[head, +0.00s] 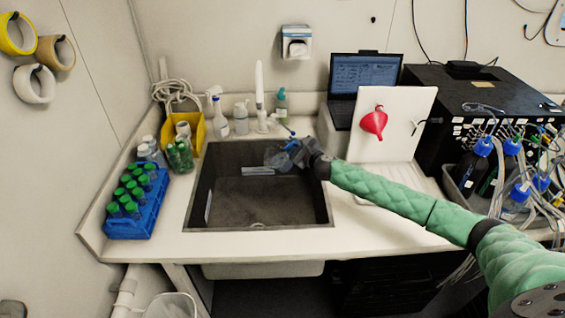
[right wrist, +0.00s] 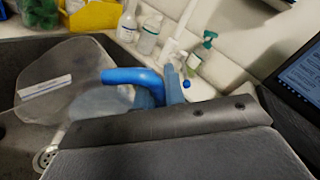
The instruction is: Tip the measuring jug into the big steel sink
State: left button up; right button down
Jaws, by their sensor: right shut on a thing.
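The steel sink (head: 259,205) is a dark rectangular basin set in the white counter, in the middle of the head view. My right gripper (head: 297,150) is over the sink's back right part, shut on the measuring jug (head: 276,157). The jug is clear with a blue handle, small and partly hidden by the gripper here. In the right wrist view the blue handle (right wrist: 135,76) sits at the gripper's fingers, and the clear body (right wrist: 95,103) reaches left over the basin. It looks tilted, but how far and whether liquid is in it I cannot tell. My left gripper is out of view.
A blue rack (head: 150,221) of green-capped tubes stands left of the sink. Spray and soap bottles (head: 241,118) and the tap (head: 260,90) stand behind it. A yellow bin (head: 198,129) is back left. A laptop (head: 365,72) and a white board (head: 395,145) stand right.

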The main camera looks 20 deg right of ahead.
jog(key=shift+s+a+r+n+b, duration=0.1)
jog(key=shift+r+n+b, duration=0.2)
jog(key=shift+b, duration=0.3)
jog(key=shift+a+r+n+t+b, duration=0.1)
jog(key=shift+r+n+t+b, duration=0.2)
jog(key=shift+t+b, duration=0.1)
jog(key=shift+s+r, duration=0.15)
jog(key=shift+r, duration=0.15)
